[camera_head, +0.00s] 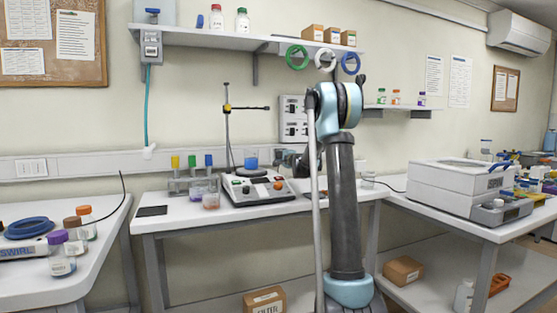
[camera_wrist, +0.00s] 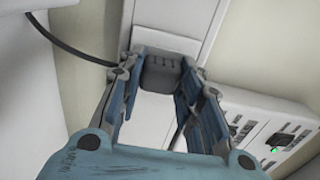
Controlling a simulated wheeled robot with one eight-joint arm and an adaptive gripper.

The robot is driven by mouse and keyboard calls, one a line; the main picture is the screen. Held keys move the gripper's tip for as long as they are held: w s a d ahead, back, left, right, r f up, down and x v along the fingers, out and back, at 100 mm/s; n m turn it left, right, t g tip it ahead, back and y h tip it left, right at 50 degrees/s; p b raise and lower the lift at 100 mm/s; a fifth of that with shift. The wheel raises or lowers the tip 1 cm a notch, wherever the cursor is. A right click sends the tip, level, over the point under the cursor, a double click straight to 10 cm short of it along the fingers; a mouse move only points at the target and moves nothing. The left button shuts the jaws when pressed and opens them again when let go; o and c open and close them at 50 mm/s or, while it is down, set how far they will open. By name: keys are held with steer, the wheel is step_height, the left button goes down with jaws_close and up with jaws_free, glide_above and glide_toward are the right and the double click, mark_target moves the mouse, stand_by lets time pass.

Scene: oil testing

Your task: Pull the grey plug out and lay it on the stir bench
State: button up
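The grey plug (camera_wrist: 168,72) sits against a white strip on the wall in the wrist view. My gripper (camera_wrist: 168,68) reaches toward it, one finger on each side of the plug. The plug fills the gap between the fingertips, but I cannot tell whether they press on it. In the head view my own arm hides the plug and most of my gripper. The stir bench (camera_head: 291,209) is the white middle table, with a stirrer (camera_head: 258,187) on it.
A rack of coloured tubes (camera_head: 191,183), a beaker (camera_head: 211,201) and a dark flat pad (camera_head: 151,211) stand on the bench's left. The bench front has bare patches.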

jaws_close()
steer(key=shift+s, duration=0.1)
steer(key=shift+v, duration=2.85)
steer(key=shift+s, duration=0.1)
